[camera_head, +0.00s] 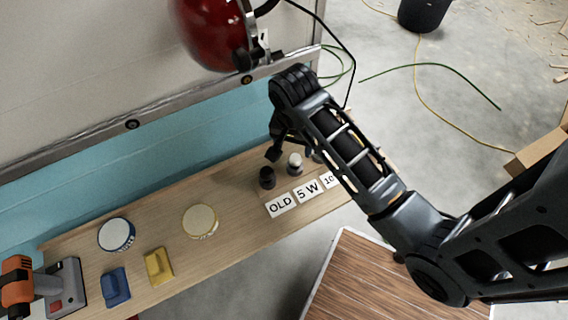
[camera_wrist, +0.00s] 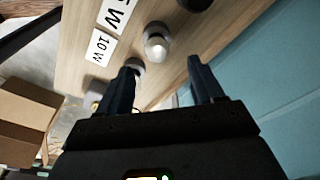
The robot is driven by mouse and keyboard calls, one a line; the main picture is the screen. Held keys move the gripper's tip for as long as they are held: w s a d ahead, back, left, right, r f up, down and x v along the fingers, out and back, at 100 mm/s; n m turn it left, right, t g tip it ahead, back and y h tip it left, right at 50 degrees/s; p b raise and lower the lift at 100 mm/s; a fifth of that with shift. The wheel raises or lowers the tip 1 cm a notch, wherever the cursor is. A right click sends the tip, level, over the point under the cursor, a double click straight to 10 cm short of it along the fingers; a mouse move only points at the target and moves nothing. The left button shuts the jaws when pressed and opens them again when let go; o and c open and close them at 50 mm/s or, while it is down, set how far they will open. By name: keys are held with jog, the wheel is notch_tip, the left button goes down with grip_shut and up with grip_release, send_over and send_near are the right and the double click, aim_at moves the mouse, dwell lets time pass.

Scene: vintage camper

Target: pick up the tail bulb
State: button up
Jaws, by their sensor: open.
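Several small bulbs stand in a row on the wooden shelf, by cards reading OLD, 5 W and 10 W; which one is the tail bulb I cannot tell. A dark bulb (camera_head: 267,178) stands by OLD. A pale bulb (camera_head: 295,163) stands by 5 W and shows in the wrist view (camera_wrist: 156,42). Another pale bulb (camera_wrist: 136,66) by 10 W is partly behind a finger, and my arm mostly hides it in the head view. My gripper (camera_wrist: 160,70) is open and empty, its fingers apart above the shelf; it also shows in the head view (camera_head: 274,146).
The shelf (camera_head: 235,222) runs along a teal and cream camper wall. Two round tins (camera_head: 116,235) (camera_head: 200,221), blue and yellow blocks (camera_head: 116,287) (camera_head: 158,266) and an orange-black tool (camera_head: 40,287) stand left. A red lamp (camera_head: 212,32) is mounted above. Cardboard boxes (camera_wrist: 25,118) stand beyond the shelf.

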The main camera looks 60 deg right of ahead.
aim_at(295, 156)
jog(key=f, duration=0.6)
jog(key=shift+s+d+f, duration=0.15)
jog(key=shift+d+f, duration=0.2)
jog(key=shift+d, duration=0.05)
jog(key=c, duration=1.1)
jog(key=shift+r, duration=0.1)
jog(key=shift+c, duration=0.2)
